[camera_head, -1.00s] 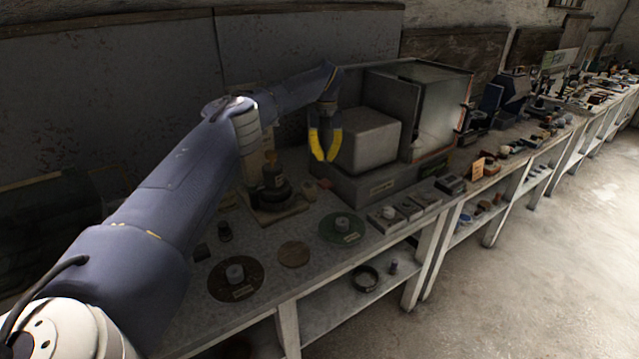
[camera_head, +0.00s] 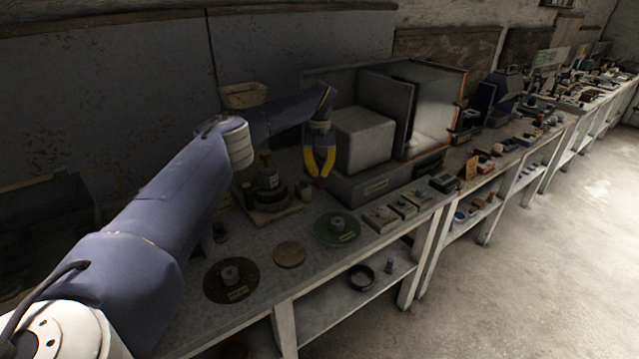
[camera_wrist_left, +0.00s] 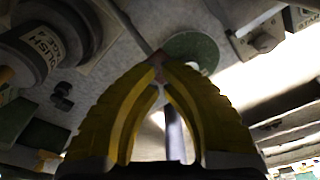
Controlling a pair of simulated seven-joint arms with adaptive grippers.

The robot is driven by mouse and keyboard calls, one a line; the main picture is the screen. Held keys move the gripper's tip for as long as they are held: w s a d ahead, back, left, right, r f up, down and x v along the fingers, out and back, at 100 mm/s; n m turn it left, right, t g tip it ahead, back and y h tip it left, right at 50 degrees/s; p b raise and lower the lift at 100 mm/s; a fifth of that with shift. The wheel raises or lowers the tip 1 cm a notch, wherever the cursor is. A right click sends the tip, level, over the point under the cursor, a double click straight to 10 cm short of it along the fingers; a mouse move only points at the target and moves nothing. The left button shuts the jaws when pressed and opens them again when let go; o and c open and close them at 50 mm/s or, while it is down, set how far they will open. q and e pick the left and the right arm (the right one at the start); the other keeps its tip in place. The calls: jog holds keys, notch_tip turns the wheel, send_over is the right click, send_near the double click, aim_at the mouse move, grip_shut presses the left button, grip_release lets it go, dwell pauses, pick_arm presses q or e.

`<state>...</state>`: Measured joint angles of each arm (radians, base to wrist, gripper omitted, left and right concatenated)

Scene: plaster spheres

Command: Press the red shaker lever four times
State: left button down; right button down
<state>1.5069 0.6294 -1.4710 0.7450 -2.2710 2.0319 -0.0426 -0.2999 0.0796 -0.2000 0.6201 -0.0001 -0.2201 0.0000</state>
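My left gripper (camera_head: 319,178) is above the bench beside the shaker, its yellow fingers pointing down. In the left wrist view the fingertips (camera_wrist_left: 162,62) meet, with a gap only higher up between the fingers. A small dull-red piece (camera_head: 318,184), possibly the lever, shows right at the fingertips; a bit of it (camera_wrist_left: 154,58) shows beyond them in the wrist view. I cannot tell whether they touch it. The dark round shaker (camera_head: 268,194), carrying a bottle, stands to the left on a pale base. Its lettered label (camera_wrist_left: 44,46) shows in the wrist view. My right gripper is out of view.
A large grey cabinet with a pale block (camera_head: 364,140) stands close right of the gripper. A green disc (camera_head: 322,236), a brown disc (camera_head: 289,262) and a dark disc (camera_head: 216,291) lie nearer the front. Several small boxes (camera_head: 380,220) line the front edge.

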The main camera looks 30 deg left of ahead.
aim_at(319, 181)
pick_arm(q)
jog(key=shift+f, duration=0.8)
jog(key=shift+s+f, duration=0.1)
jog(key=shift+f, duration=2.15)
jog(key=shift+w+a+r, duration=0.25)
jog(key=shift+w+a, duration=0.1)
jog(key=shift+w, duration=0.3)
jog(key=shift+w+a+r, duration=0.25)
jog(key=shift+w+a, duration=0.1)
jog(key=shift+w, duration=0.25)
notch_tip(319, 181, up, 10)
